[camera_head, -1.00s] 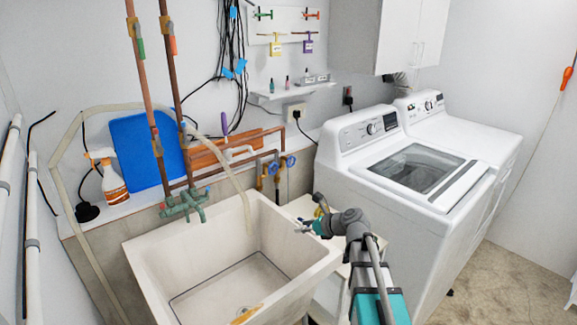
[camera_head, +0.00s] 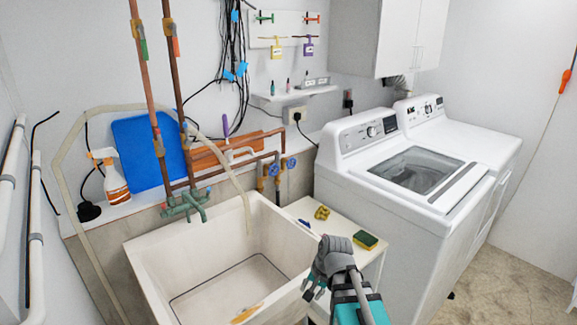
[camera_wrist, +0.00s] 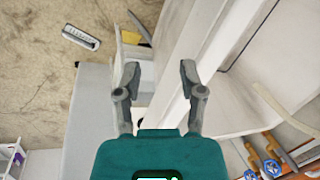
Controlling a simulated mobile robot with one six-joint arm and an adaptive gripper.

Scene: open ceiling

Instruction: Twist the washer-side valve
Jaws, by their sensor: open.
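Two small valves with blue round handles stand side by side on the wall pipes behind the sink's right end. The right one, nearer the washer (camera_head: 345,147), is the washer-side valve (camera_head: 291,162); the other blue valve (camera_head: 274,169) is just left of it. Both blue handles also show at the lower right edge of the wrist view. My gripper (camera_head: 314,290) is open with nothing between its fingers, by the sink's front right rim, well in front of and below the valves. The wrist view shows its two fingers (camera_wrist: 160,72) apart.
The deep sink (camera_head: 140,262) lies left of my gripper. A white side table (camera_head: 309,211) between sink and washer holds a yellow knob-like piece (camera_head: 322,213) and a sponge (camera_head: 365,239). Green taps (camera_head: 184,205) and a pale hose (camera_head: 240,191) are near the sink's back.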

